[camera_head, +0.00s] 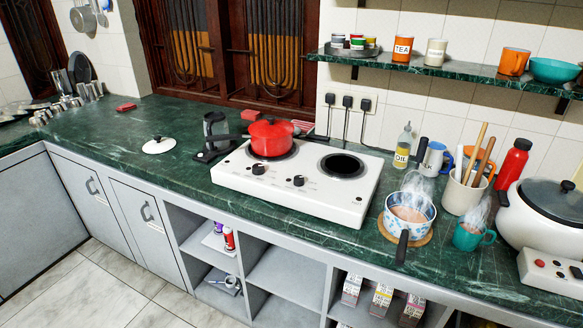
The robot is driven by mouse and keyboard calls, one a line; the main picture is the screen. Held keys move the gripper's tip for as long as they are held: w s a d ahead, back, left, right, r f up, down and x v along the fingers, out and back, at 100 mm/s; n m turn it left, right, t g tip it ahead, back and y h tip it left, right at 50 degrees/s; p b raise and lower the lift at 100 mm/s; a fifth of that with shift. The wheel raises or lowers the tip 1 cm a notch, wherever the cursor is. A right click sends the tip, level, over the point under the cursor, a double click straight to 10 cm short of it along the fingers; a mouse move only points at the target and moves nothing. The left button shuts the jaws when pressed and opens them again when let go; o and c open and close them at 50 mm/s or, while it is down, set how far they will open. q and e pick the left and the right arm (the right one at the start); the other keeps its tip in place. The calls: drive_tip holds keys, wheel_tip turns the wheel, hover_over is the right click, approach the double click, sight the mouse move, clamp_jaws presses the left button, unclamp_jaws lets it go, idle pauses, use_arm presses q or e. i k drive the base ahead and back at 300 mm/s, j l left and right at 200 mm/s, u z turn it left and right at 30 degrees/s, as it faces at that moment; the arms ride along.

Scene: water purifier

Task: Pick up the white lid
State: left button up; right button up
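The white lid (158,146) lies flat on the green marble counter (110,135), left of the stove. Neither of my grippers shows in the head view.
A black object (214,130) stands right of the lid, beside the white two-burner stove (300,195) with a red pot (271,138). A steaming blue-patterned pan (409,217), utensil holder (462,192), teal mug (472,237) and white cooker (540,220) crowd the right.

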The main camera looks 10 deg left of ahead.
sight(159, 145)
drive_tip(key=i+j, duration=0.15)
drive_tip(key=j, duration=0.2)
drive_tip(key=i+j+z, duration=0.1)
drive_tip(key=j, duration=0.25)
drive_tip(key=i+j, duration=0.15)
drive_tip(key=j, duration=0.15)
drive_tip(key=i+j, duration=0.1)
drive_tip(key=j, duration=0.25)
drive_tip(key=z, duration=0.05)
